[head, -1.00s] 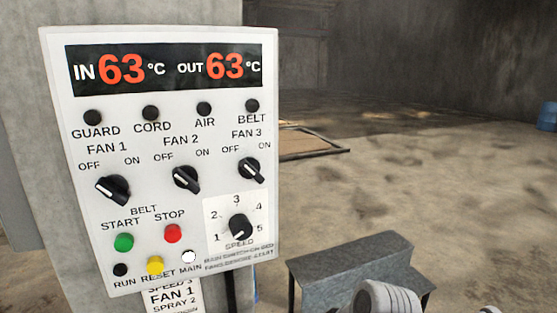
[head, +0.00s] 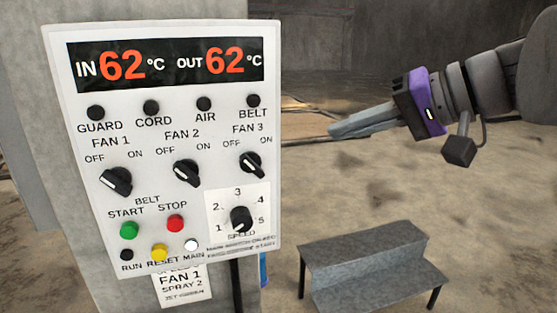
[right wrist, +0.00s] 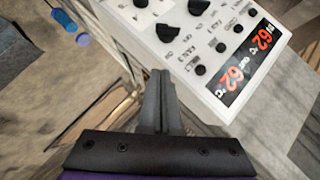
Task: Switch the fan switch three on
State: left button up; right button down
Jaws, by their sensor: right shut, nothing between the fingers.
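The white control panel (head: 68,150) stands on a post at the left of the head view. The black FAN 3 knob (head: 252,163) is at its right side, between OFF and ON labels; its pointer mark appears to lean up-left, toward OFF. My right gripper (head: 332,132) is shut and empty, to the right of the panel and apart from it, with its fingers pointing left. In the right wrist view the shut fingers (right wrist: 160,75) are beside the panel's edge, with the FAN 3 knob (right wrist: 167,32) just beyond their tips. My left gripper is not in view.
The FAN 2 knob (head: 186,173), FAN 1 knob (head: 117,181) and SPEED knob (head: 241,219) are close by on the panel. A grey metal step (head: 365,262) stands on the floor below. The floor behind is mostly open.

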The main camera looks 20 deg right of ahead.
aim_at(260, 168)
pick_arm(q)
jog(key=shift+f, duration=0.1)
pick_arm(e)
jog(key=shift+w+a+f, duration=0.1)
jog(key=x, duration=0.4)
jog(key=s+b+x, duration=0.1)
jog(key=x, duration=0.3)
jog(key=f+b+x, duration=0.1)
jog(key=x, duration=0.3)
jog(key=shift+s+a, duration=0.2)
jog(key=shift+a, duration=0.15)
jog(key=shift+s+a+f+b, duration=0.25)
jog(key=shift+a+f+b, duration=0.05)
jog(key=shift+a, duration=0.25)
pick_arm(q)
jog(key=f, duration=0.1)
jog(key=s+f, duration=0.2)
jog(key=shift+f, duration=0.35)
pick_arm(e)
jog(key=shift+w, duration=0.1)
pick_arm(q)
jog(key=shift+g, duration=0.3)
pick_arm(e)
jog(key=shift+w, duration=0.1)
